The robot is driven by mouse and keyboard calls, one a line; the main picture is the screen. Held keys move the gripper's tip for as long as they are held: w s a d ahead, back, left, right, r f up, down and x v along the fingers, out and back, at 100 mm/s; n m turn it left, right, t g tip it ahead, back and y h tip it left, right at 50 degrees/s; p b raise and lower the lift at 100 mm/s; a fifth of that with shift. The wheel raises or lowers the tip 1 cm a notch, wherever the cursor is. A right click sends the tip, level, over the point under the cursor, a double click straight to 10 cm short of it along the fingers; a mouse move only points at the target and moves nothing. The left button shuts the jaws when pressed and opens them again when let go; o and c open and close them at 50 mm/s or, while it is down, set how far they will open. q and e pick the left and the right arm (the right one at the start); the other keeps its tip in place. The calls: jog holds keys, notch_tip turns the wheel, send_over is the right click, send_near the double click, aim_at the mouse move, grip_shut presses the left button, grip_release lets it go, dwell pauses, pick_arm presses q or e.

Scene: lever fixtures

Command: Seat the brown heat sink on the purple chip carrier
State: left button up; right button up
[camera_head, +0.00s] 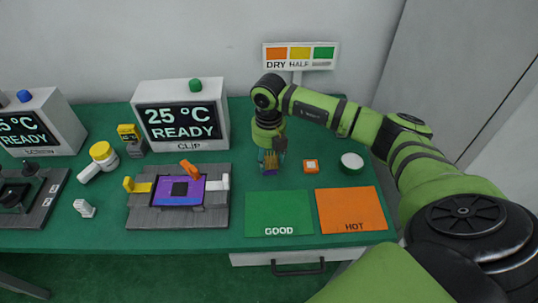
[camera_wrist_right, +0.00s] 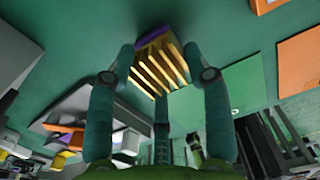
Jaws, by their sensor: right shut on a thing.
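The brown heat sink (camera_head: 270,162) is in my right gripper (camera_head: 272,152), above the back middle of the table. In the right wrist view the heat sink (camera_wrist_right: 160,66) shows yellow-brown fins and a purple patch at its far edge, between the fingers of my right gripper (camera_wrist_right: 163,75). The purple chip carrier (camera_head: 178,190) lies in a grey fixture to the left, with a dark square chip (camera_head: 180,189) at its middle. The heat sink is apart from the carrier. My left gripper is not in view.
The grey fixture (camera_head: 150,217) has a yellow lever (camera_head: 138,185), an orange lever (camera_head: 189,168) and a white lever (camera_head: 217,182). A display box (camera_head: 180,119) reads 25 °C READY. Green (camera_head: 279,213) and orange (camera_head: 349,208) mats lie to the right.

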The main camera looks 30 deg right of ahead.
jog(key=shift+f, duration=0.15)
jog(key=shift+f+b, duration=0.45)
dwell(0.3)
jog(key=o, duration=1.4)
jog(key=shift+c, duration=0.2)
jog(key=shift+o, duration=0.4)
jog(key=o, duration=0.3)
jog(key=shift+o, duration=0.2)
jog(key=shift+r, duration=0.15)
